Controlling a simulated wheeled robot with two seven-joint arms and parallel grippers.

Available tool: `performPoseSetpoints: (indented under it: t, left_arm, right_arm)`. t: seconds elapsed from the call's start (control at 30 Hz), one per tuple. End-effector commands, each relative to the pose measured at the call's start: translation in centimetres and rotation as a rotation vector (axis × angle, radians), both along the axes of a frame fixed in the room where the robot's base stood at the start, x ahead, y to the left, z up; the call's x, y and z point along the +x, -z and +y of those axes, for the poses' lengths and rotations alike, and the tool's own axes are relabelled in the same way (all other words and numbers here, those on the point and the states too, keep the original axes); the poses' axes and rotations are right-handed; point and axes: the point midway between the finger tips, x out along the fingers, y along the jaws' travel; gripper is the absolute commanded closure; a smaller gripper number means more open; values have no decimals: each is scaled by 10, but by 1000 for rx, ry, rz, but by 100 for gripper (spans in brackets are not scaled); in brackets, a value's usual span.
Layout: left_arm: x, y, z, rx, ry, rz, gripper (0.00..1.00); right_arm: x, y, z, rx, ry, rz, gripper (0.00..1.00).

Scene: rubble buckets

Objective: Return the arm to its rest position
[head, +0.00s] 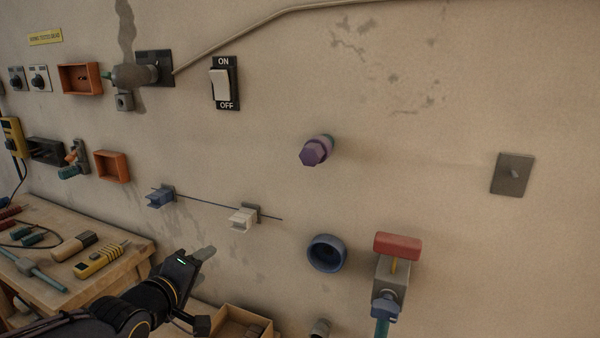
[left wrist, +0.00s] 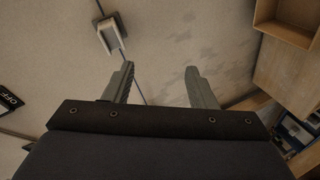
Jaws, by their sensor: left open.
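My left gripper (head: 205,254) comes in from the lower left in the head view, in front of the wall and below the blue and white brackets. In the left wrist view its two grey fingers (left wrist: 160,85) stand apart with nothing between them. A thin rod passes behind them along the wall. My right gripper does not show in either view.
A wooden bench (head: 120,262) with tools stands at the left. A wooden box (head: 232,322) lies below my left gripper. The wall carries an ON/OFF switch (head: 222,84), a blue bracket (head: 159,198), a white bracket (head: 242,218), a blue ring (head: 327,253) and a red-handled valve (head: 397,246).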

Motion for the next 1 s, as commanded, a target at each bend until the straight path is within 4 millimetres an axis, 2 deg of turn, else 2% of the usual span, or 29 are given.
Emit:
performPoseSetpoints:
  t: [0.03, 0.1, 0.2, 0.4, 0.6, 0.7, 0.87, 1.0]
  left_arm:
    - [-28, 7, 9, 129, -8, 64, 49]
    - [-69, 27, 20, 291, 21, 184, 49]
    - [-121, 51, 24, 436, 114, 319, 49]
    - [-201, 85, 11, 563, 364, 456, 49]
    - [-265, 107, -15, 609, 651, 474, 49]
    - [-263, 73, -14, 611, 652, 480, 49]
    - [-263, 37, -14, 612, 650, 482, 49]
    - [-262, 0, -13, 613, 649, 481, 49]
  right_arm:
    - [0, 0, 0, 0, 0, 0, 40]
    - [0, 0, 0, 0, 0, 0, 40]
    - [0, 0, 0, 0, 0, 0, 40]
    - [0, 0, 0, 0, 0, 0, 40]
    - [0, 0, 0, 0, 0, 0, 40]
    - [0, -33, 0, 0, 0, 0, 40]
    - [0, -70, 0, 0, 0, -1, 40]
    - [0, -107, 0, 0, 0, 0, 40]
